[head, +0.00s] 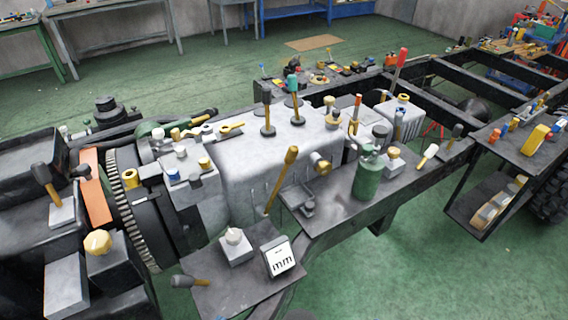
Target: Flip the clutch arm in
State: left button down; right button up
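Several levers show on the chassis, and I cannot tell for certain which is the clutch arm. A long yellow-brown lever (281,181) slants up and right from beside the front edge of the grey housing (240,165). A red-tipped lever (398,70) leans further back right. A dark-headed lever (45,182) leans on a grey block at the left. Neither of my grippers is in view.
A toothed flywheel ring (130,210) stands left of the housing. A green bottle (368,172) stands on a dark plate at the right. A front plate holds a white block (235,246) and a white gauge marked "mm" (279,259). Green floor (430,270) is clear at lower right.

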aim_at(293, 151)
jog(key=l+z, duration=0.15)
jog(key=l, duration=0.5)
jog(key=l+z, duration=0.2)
jog(key=l, duration=0.4)
jog(key=i+l+z, duration=0.15)
jog(key=l, duration=0.45)
